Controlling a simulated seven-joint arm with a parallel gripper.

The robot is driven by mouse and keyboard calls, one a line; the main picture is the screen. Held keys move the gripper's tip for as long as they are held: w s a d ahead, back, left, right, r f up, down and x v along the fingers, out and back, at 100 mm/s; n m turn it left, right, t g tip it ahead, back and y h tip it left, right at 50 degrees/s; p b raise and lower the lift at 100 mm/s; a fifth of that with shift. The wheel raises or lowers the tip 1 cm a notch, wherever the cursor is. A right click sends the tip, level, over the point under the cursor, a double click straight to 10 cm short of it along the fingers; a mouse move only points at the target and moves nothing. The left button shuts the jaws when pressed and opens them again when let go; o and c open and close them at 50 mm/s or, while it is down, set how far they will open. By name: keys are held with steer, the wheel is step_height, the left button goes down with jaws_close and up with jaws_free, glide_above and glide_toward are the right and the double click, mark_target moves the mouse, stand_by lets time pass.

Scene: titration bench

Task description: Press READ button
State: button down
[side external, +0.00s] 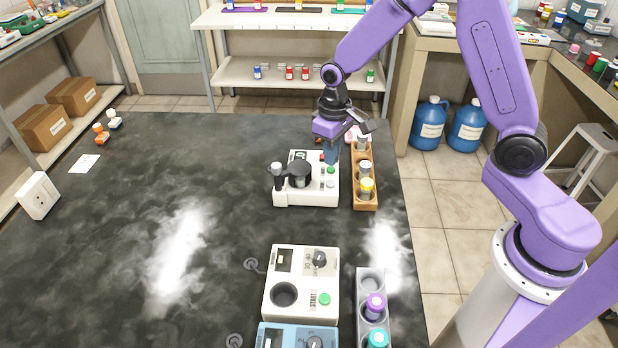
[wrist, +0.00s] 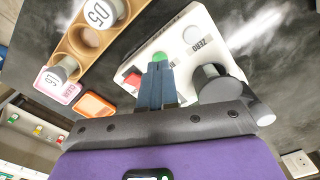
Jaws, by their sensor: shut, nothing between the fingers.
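A white instrument (side external: 292,197) stands on the dark bench, with a black round part on its left side. It also shows in the wrist view (wrist: 204,18). On its face are a green button (wrist: 158,56), a red button (wrist: 132,80) and a pale button (wrist: 190,35) beside the word ZERO. I cannot read a READ label in either view. My gripper (wrist: 157,66) is shut and empty, with its blue fingers pointing at the face. The fingertips overlap the lower edge of the green button in the wrist view; I cannot tell whether they touch it.
A wooden rack (side external: 363,203) with capped vials stands close to the right of the instrument. An orange block (wrist: 95,105) lies near it. A second white device (side external: 300,262), a blue device (side external: 285,328) and a grey rack (side external: 371,281) stand in front. The bench's left side is mostly clear.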

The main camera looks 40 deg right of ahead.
mark_target(331, 168)
steer(key=shift+f, duration=0.95)
stand_by(0.6)
steer(key=shift+r, duration=0.1)
step_height(331, 168, up, 7)
steer(key=shift+r, duration=0.2)
stand_by(0.7)
steer(key=s+r+n, duration=0.1)
steer(key=s+n, duration=0.2)
steer(key=s, duration=0.6)
steer(key=s+r+n, duration=0.2)
steer(key=s+n, duration=0.1)
steer(key=s, duration=0.7)
steer(key=s+d+r+n, duration=0.1)
steer(key=s+r+n, duration=0.1)
steer(key=s, duration=0.7)
steer(key=shift+s+n, duration=0.3)
steer(key=shift+n, duration=0.5)
steer(key=shift+r, duration=0.1)
stand_by(0.8)
